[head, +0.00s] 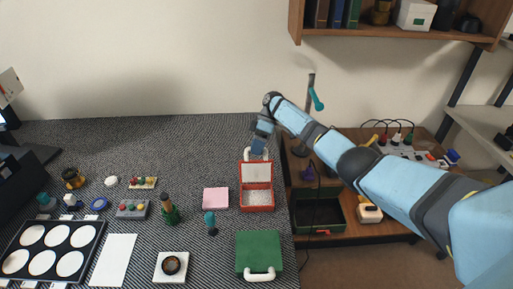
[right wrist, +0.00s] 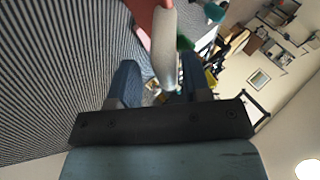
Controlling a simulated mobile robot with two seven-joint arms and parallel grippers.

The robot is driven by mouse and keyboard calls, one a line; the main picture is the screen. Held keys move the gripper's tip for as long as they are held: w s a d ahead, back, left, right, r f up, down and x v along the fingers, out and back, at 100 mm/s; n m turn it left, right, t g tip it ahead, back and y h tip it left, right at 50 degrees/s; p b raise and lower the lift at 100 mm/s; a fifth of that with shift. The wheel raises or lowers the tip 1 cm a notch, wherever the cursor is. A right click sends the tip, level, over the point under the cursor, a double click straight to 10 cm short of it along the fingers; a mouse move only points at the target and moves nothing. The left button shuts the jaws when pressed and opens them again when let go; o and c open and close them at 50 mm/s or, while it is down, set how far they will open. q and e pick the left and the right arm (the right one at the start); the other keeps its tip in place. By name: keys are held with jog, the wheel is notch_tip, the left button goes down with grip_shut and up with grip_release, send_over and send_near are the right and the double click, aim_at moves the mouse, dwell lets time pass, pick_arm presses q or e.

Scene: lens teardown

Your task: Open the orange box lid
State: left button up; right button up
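The orange-red box (head: 257,208) stands on the dark striped table, right of its middle. Its lid (head: 256,173) is up, roughly upright at the back, with its pale inner face showing. The inside of the box looks pale and speckled. The lid's white handle (head: 249,154) is at the top of the lid, partly behind my right gripper (head: 259,147). In the right wrist view the white handle (right wrist: 164,45) reaches between the fingertips of my right gripper (right wrist: 157,80), with visible gaps beside it. The fingers are apart. My left gripper is not in view.
A green box (head: 258,250) with a white handle stands in front of the orange box. A pink pad (head: 215,198) and a teal-topped tool (head: 210,222) are to the left. A lower wooden bench with an open green box (head: 319,212) is at right.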

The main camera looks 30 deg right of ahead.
jog(key=b+v, duration=0.3)
jog(key=v, duration=1)
jog(key=shift+d+r, duration=0.2)
jog(key=shift+r, duration=0.05)
jog(key=shift+w, duration=0.1)
